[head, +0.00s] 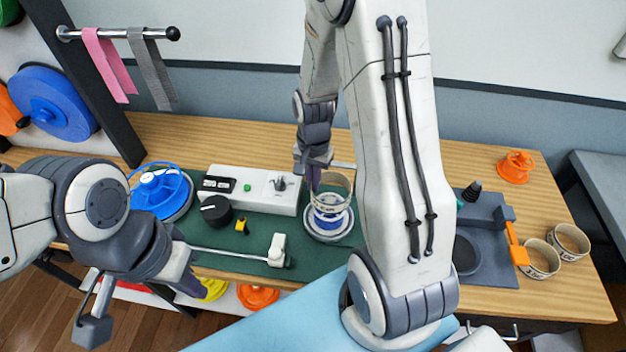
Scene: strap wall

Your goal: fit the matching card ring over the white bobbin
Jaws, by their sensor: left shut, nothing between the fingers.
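The white bobbin (328,228), with a blue band, stands on a round grey base on the green mat. A tan card ring (341,186) is at the bobbin's top; I cannot tell whether it is around the top or just above it. My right gripper (314,182) reaches down from behind and is shut on the ring's left wall; its fingertips are partly hidden. My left gripper (188,284) is shut and empty, low at the left front edge of the table, apart from the bobbin. Two more card rings, one (540,260) and another (569,241), stand at the right.
A white box with controls (253,190) and a blue spool (160,192) stand left of the bobbin. A white-ended lever (277,250) lies in front. A grey fixture with an orange handle (516,245) is at the right, an orange spool (515,167) behind it. My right arm hides the middle.

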